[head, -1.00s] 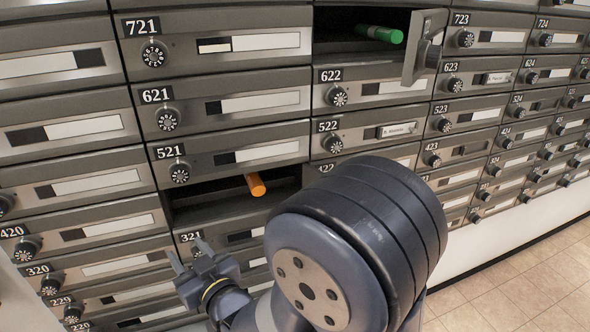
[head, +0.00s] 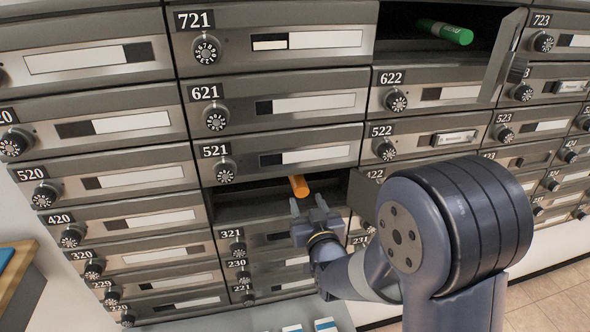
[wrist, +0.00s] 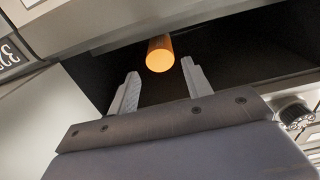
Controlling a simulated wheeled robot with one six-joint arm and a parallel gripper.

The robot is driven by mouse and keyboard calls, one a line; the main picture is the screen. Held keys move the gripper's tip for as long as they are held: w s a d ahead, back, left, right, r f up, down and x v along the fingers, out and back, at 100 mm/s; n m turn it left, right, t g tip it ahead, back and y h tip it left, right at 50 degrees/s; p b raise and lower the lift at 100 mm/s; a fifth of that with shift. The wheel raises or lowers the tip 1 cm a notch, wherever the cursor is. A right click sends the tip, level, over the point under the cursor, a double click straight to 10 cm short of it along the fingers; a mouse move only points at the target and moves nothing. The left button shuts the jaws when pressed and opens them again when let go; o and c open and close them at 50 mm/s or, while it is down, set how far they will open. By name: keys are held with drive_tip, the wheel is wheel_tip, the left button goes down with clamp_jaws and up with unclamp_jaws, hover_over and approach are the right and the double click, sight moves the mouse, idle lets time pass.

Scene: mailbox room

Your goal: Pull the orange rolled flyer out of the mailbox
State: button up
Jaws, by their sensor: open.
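The orange rolled flyer (head: 299,186) lies in the open mailbox (head: 235,205) below number 521, its round end facing out. In the wrist view the flyer (wrist: 160,54) shows end-on near the top of the dark opening, beyond and between the fingertips in the picture, apart from them. My gripper (head: 309,207) is in front of the opening, just below the flyer's end in the head view. In the wrist view my gripper (wrist: 160,75) has its two grey fingers apart with nothing between them. The flyer's back part is hidden inside the box.
An open mailbox at the upper right holds a green roll (head: 445,32), with its door (head: 512,50) swung out. Closed boxes with dial locks surround the opening. A wooden-edged surface (head: 15,280) stands at the lower left. Tiled floor (head: 550,300) shows at the lower right.

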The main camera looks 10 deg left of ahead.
sight(302, 191)
drive_tip(key=b+x, duration=0.1)
drive_tip(key=x, duration=0.2)
drive_tip(key=shift+w+f, duration=0.1)
drive_tip(key=shift+b+x, duration=0.45)
drive_tip(key=shift+x, duration=0.65)
drive_tip(key=c, duration=0.8)
drive_tip(key=shift+r, duration=0.25)
drive_tip(key=shift+r+b, duration=0.15)
drive_tip(key=shift+b, duration=0.2)
drive_tip(key=b+v, duration=0.4)
drive_tip(key=v, duration=1.6)
